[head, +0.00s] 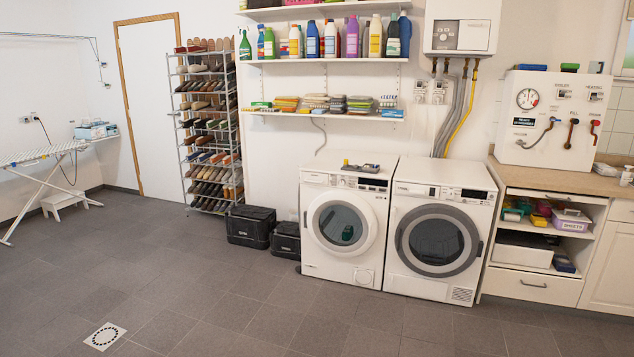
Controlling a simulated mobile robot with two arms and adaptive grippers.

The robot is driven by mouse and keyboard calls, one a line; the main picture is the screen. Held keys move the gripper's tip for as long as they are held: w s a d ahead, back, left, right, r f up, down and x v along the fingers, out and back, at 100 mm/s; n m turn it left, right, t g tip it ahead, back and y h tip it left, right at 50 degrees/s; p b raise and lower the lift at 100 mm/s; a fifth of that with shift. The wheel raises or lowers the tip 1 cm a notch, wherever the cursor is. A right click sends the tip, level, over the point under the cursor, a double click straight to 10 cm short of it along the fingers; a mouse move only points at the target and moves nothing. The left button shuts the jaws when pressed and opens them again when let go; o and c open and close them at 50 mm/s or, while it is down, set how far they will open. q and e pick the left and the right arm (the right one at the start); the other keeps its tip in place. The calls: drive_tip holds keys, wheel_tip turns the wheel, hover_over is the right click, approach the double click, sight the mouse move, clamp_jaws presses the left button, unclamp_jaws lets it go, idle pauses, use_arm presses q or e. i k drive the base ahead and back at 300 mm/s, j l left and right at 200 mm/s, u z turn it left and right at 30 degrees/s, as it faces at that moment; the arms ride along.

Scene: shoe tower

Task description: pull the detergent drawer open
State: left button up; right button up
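Two white front-loading machines stand side by side against the back wall. The left machine (312,262) has a round door with a white ring, a small flap low on its right, and a control panel along its top. What looks like its detergent drawer front (315,178) is at the left end of that panel and looks flush and closed. The right machine (397,281) has a grey-ringed door and a grille low on its right. Neither of my grippers is in the view.
A small grey and yellow object (360,167) lies on top of the left machine. Black boxes (251,226) stand on the floor to its left, beside a shoe rack (186,170). A counter (560,181) is at the right. The tiled floor in front is clear.

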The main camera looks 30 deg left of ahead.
sight(307, 176)
drive_tip(key=i+j+u, duration=0.8)
drive_tip(key=j, duration=0.15)
drive_tip(key=i+j+u, duration=0.25)
drive_tip(key=i+u, duration=0.6)
drive_tip(key=i, duration=0.15)
